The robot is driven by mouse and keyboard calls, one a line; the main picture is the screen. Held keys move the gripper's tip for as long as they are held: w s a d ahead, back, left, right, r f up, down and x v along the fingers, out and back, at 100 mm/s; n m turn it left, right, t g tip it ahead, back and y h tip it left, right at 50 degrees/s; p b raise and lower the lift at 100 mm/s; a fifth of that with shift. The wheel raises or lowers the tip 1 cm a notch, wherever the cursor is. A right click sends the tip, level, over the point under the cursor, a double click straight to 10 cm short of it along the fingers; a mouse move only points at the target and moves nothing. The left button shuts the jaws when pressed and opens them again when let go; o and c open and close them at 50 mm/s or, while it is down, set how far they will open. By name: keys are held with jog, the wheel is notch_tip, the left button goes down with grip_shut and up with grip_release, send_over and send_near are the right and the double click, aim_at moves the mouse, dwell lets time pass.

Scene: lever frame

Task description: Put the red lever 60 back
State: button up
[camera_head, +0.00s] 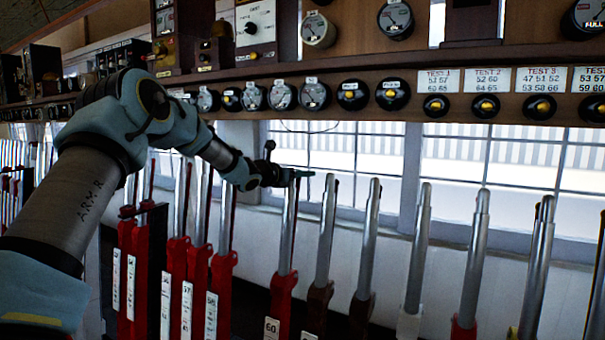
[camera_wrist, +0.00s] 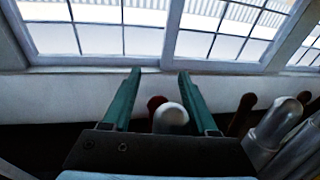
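The red lever 60 (camera_head: 281,292) stands in the row in the head view, with a white "60" plate low on its red body and a bare silver handle above. My gripper (camera_head: 303,174) is at the top of this handle. In the wrist view, my gripper (camera_wrist: 159,72) has its two green fingers apart. The lower part of that lever is hidden by the gripper body.
Red levers (camera_head: 222,270) stand close on the left. Silver-handled levers (camera_head: 368,240) stand to the right, also in the wrist view (camera_wrist: 275,125). A wooden shelf (camera_head: 400,80) with dials and knobs runs above the handles. Windows (camera_head: 460,165) lie behind.

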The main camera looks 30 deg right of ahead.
jog(key=shift+s, duration=0.1)
jog(key=b+v, duration=0.5)
jog(key=v, duration=0.5)
jog(key=shift+a, duration=0.35)
jog(key=shift+s, duration=0.15)
dwell(0.3)
